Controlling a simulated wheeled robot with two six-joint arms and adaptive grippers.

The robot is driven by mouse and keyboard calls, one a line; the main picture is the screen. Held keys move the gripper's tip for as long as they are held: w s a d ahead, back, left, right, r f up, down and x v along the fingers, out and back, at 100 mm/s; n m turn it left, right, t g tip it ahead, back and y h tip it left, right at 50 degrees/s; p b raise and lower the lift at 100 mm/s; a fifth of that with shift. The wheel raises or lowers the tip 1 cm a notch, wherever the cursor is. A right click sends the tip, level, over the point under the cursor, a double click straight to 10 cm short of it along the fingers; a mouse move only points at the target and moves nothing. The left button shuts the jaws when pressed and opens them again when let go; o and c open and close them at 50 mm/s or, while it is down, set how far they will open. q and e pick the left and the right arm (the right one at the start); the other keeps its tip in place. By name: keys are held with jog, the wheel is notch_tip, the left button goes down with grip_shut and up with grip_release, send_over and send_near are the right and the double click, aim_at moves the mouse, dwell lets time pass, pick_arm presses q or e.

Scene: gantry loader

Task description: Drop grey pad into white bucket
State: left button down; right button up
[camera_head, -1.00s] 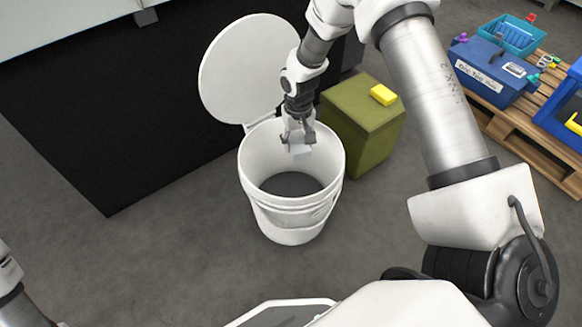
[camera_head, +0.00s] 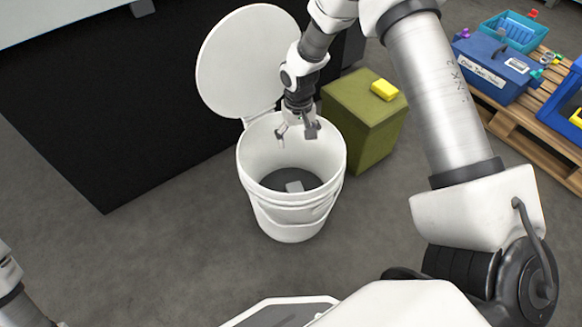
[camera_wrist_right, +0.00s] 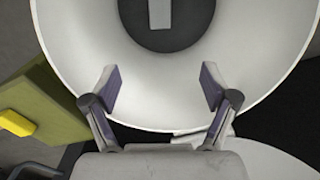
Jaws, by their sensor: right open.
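The white bucket (camera_head: 292,221) stands on the floor with its round lid (camera_head: 245,60) swung up at the back. The grey pad (camera_head: 294,186) lies on the dark bottom inside the bucket. It also shows in the right wrist view (camera_wrist_right: 160,14), cut off by the top edge. My right gripper (camera_head: 297,133) is over the back part of the bucket's mouth, above the pad and apart from it. In the right wrist view its fingers (camera_wrist_right: 160,88) are spread with nothing between them. At the lower left of the head view only part of my left arm shows.
An olive box (camera_head: 362,132) with a yellow block (camera_head: 384,91) on top stands close to the right of the bucket. A wooden pallet (camera_head: 515,133) at the right holds a blue toolbox (camera_head: 490,72) and a teal basket (camera_head: 513,32). Floor in front and left is clear.

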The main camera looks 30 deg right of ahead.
notch_tip(320, 180, up, 11)
jog(key=shift+f, duration=0.1)
dwell(0.5)
